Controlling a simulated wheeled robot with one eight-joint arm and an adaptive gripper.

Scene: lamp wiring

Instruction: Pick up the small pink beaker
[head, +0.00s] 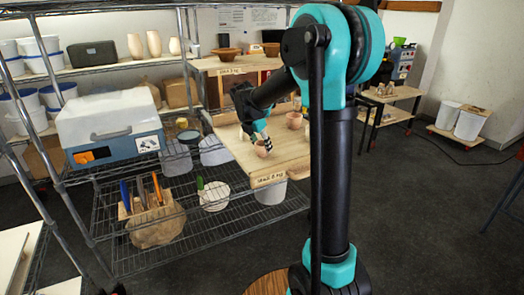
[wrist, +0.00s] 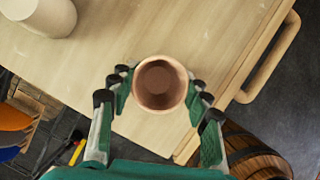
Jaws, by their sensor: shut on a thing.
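The small pink beaker (wrist: 160,84) is between the fingers of my gripper (wrist: 159,88) in the wrist view, its round open mouth facing the camera. My gripper is shut on it, with one finger on each side. In the head view the beaker (head: 262,149) is at the near part of the wooden tabletop (head: 240,165), partly hidden by my gripper (head: 259,143). I cannot tell whether its base touches the wood.
Another pinkish pot (head: 294,120) stands farther back on the tabletop, partly behind my arm. A pale cylinder (wrist: 40,15) shows at the upper left of the wrist view. A wire rack (head: 130,235) stands left. A wooden barrel (wrist: 250,155) is below the table edge.

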